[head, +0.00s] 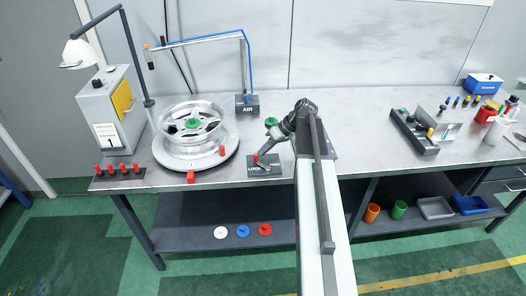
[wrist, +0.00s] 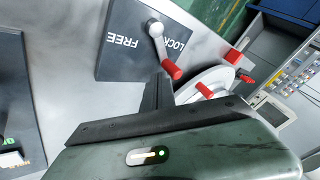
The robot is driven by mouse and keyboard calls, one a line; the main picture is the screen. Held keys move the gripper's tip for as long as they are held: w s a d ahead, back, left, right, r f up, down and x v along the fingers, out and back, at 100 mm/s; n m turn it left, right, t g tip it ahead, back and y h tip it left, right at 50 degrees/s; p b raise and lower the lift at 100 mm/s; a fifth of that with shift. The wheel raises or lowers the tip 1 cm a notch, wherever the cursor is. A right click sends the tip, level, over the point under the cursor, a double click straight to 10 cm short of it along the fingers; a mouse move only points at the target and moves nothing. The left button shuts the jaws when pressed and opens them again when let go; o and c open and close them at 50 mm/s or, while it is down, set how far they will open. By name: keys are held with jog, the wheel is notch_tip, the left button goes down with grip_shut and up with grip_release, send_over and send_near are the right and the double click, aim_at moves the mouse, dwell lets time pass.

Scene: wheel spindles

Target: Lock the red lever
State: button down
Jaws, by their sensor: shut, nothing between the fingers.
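The red lever (wrist: 172,68) has a grey arm on a pivot in a dark plate (wrist: 120,55) marked FREE and LOCK. In the wrist view its red grip points down and slightly toward the LOCK side. In the head view the red grip (head: 256,157) shows above the word LOCK, partly behind my gripper. My gripper (wrist: 160,82) is shut and empty, its tips right beside the red grip; I cannot tell whether they touch. In the head view my gripper (head: 266,150) reaches down over the lever plate (head: 266,172).
A silver wheel (head: 190,122) sits on a round turntable (head: 226,160) left of the lever, with red blocks at its rim. A green knob (head: 271,121) stands close behind my gripper. A dark tray (head: 414,135) lies to the right.

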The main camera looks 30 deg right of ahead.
jog(key=d, duration=0.1)
jog(key=w+d, duration=0.1)
jog(key=d, duration=0.1)
jog(key=p+v, duration=0.8)
jog(key=v, duration=0.2)
jog(key=shift+d, duration=0.45)
jog(key=shift+w, duration=0.15)
